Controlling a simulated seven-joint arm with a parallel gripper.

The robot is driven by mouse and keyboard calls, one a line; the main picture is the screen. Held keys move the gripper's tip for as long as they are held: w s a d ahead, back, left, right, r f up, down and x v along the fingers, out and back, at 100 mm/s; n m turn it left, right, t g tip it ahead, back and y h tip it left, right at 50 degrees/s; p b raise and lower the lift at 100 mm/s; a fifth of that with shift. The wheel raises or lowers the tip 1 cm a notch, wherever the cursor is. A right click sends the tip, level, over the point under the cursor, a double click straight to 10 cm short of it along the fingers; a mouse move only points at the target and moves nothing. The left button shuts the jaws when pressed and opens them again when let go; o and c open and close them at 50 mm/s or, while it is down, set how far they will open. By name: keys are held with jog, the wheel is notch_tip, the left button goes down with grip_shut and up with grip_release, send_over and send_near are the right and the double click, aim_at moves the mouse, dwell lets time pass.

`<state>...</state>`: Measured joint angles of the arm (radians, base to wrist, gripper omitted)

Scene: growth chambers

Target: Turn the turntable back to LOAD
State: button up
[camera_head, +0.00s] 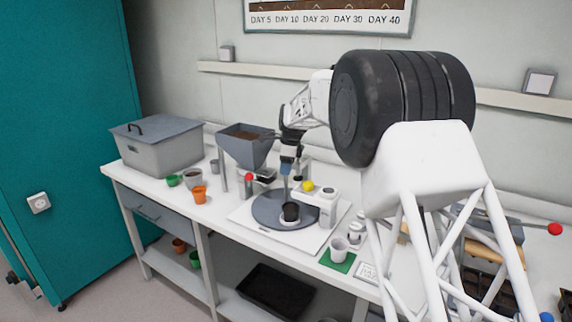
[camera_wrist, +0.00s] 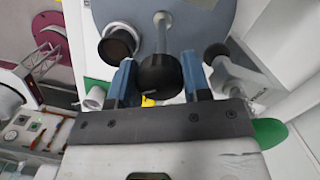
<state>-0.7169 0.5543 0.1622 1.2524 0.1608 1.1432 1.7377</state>
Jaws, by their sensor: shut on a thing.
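The turntable (camera_head: 262,210) is a grey disc on a white base plate, below the hopper's right side. A dark pot (camera_head: 291,211) stands on the disc's front right part; a dark-mouthed pot (camera_wrist: 118,40) shows beside the post in the wrist view. A pale post with a black knob (camera_wrist: 158,75) rises from the disc (camera_wrist: 190,20). My gripper (camera_head: 290,163) is over the turntable. In the wrist view its blue-tipped fingers (camera_wrist: 158,80) are on either side of the knob, shut on it. I cannot read a LOAD mark.
A grey hopper of soil (camera_head: 245,148) stands behind the turntable, with a red ball (camera_head: 249,177) near its foot. A white unit with a yellow ball (camera_head: 308,186) is at the disc's right. A white cup (camera_head: 339,249) sits on a green mat; orange (camera_head: 199,195) and green pots are left.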

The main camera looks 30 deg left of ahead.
jog(key=shift+m, duration=1.7)
jog(key=shift+m+t, duration=0.6)
jog(key=shift+m, duration=1.8)
jog(key=o, duration=0.6)
jog(key=shift+r, duration=0.15)
jog(key=shift+r, duration=3.35)
